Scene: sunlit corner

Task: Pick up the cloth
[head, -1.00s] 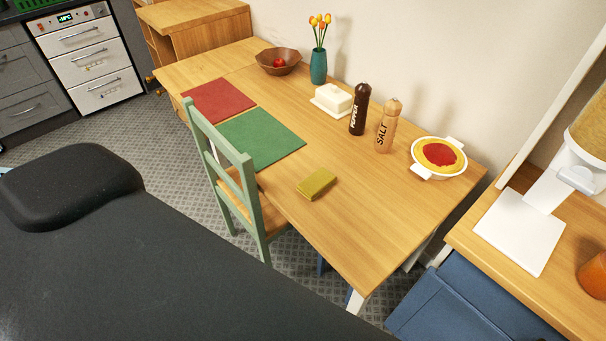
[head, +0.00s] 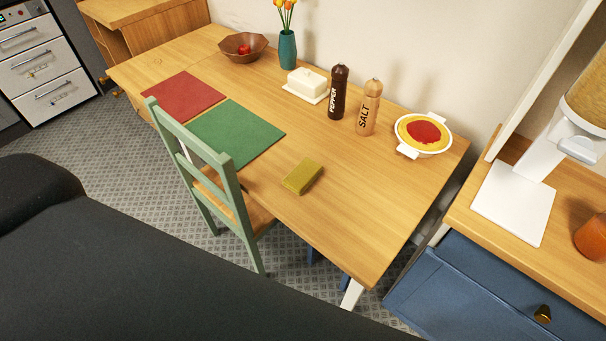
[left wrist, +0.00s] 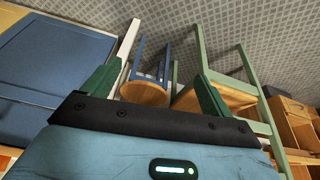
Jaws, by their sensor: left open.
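The cloth (head: 303,177) is a small, olive-yellow folded block. It lies flat near the front edge of the wooden table (head: 340,215) in the head view, right of the green mat. My left gripper (left wrist: 157,90) shows only in the left wrist view. Its two green fingers are spread wide with nothing between them. The cloth does not show in that view, so the gripper is away from it. My right gripper is in neither view.
A green chair (head: 222,190) stands at the table's front edge, left of the cloth. Behind the cloth stand a pepper mill (head: 337,92), a salt mill (head: 368,108) and a white pie dish (head: 423,135). A blue cabinet (head: 470,290) is at right. The tabletop around the cloth is clear.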

